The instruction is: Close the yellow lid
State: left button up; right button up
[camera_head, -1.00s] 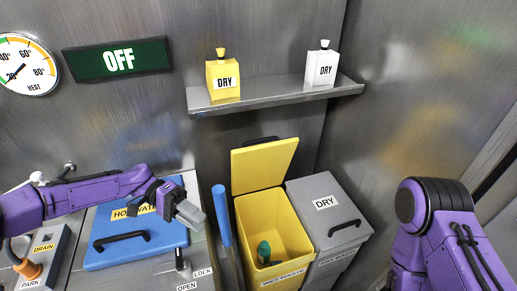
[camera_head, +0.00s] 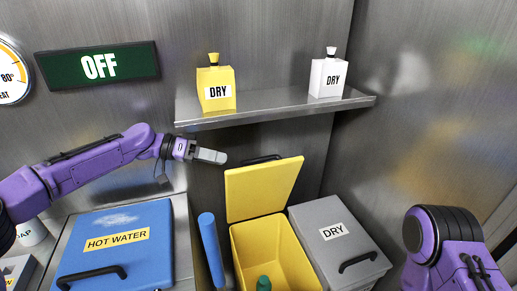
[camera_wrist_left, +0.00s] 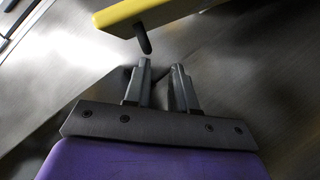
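The yellow lid (camera_head: 264,188) stands raised at the back of the yellow bin (camera_head: 290,250), leaning back against the wall side. Its black handle (camera_head: 261,160) shows at the top edge. My left gripper (camera_head: 222,157) is at the upper left of the lid, level with its top edge and apart from it. In the left wrist view the lid's yellow edge (camera_wrist_left: 140,12) and black handle (camera_wrist_left: 143,38) are just ahead of my left gripper (camera_wrist_left: 162,67), whose fingers are apart with nothing between them. My right gripper is out of view.
A green bottle (camera_head: 264,284) is inside the yellow bin. A closed grey DRY bin (camera_head: 325,215) stands right of it. A blue HOT WATER lid (camera_head: 115,245) and a blue upright bar (camera_head: 211,250) are to the left. A shelf (camera_head: 280,112) with yellow and white bottles is above.

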aim_at(257, 161)
pick_arm(q)
jog(key=shift+m, duration=0.5)
jog(key=p+x, duration=0.1)
jog(key=x, duration=0.2)
jog(key=r+p+x, duration=0.1)
jog(key=x, duration=0.3)
jog(key=r+p+x, duration=0.1)
jog(key=x, duration=0.3)
jog(key=shift+s+d+r+p, duration=0.1)
jog(key=shift+d+p, duration=0.2)
jog(key=shift+d, duration=0.15)
grip_shut()
jog(key=shift+s, duration=0.1)
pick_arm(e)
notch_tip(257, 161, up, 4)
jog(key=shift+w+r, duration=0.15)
